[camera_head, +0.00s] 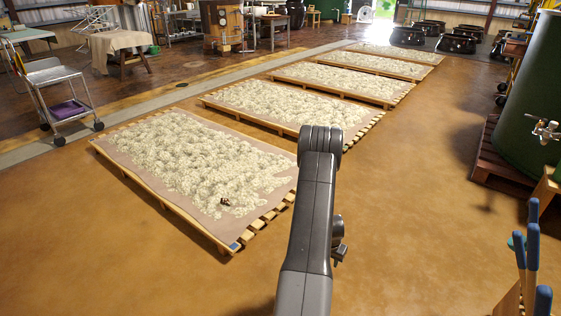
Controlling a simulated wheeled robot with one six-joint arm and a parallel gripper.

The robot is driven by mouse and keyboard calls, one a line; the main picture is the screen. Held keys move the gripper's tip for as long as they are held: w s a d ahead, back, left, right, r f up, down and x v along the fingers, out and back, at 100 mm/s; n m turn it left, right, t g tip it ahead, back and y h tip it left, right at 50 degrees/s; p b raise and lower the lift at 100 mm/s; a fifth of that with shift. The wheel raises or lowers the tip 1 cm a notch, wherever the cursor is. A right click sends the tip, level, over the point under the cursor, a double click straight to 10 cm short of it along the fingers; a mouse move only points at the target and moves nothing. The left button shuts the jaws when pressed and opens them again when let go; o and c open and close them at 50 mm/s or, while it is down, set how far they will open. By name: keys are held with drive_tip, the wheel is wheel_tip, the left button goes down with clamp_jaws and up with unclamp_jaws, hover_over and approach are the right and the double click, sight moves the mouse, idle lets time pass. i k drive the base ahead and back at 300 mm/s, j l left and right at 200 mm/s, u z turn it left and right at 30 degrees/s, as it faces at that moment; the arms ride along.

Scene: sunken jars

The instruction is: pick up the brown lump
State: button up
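A small brown lump (225,201) with a pale patch lies near the front edge of the whitish, crumbly layer on the nearest low pallet bed (222,233). My arm rises in the middle of the picture, to the right of this bed, and bends at the top. My gripper (340,254) shows only in part, low behind the arm's right side. It is well to the right of the lump and apart from it. Its fingers are too small and too hidden to tell whether they are open or shut.
More pallet beds (290,124) stretch away behind the nearest one. A trolley (63,98) stands at the left. A green tank (523,95) on a dark pallet and blue-handled tools (532,245) stand at the right. The brown floor around my arm is clear.

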sight(223, 201)
drive_tip(key=i+l+z, duration=0.2)
drive_tip(key=i+z, duration=0.2)
drive_tip(key=i, duration=0.45)
drive_tip(key=i+z, duration=0.45)
drive_tip(key=i, duration=0.35)
drive_tip(key=i+j+u, duration=0.1)
drive_tip(key=i+u, duration=0.85)
drive_tip(key=u, duration=0.2)
drive_tip(key=i+l+u, duration=0.2)
drive_tip(key=u, duration=0.15)
drive_tip(key=i+u, duration=0.1)
drive_tip(key=u, duration=0.85)
drive_tip(key=i+l+u, duration=0.1)
drive_tip(key=u, duration=0.4)
drive_tip(key=l+u, duration=0.1)
drive_tip(key=u, duration=0.35)
drive_tip(key=i+l+u, duration=0.1)
drive_tip(key=u, duration=0.4)
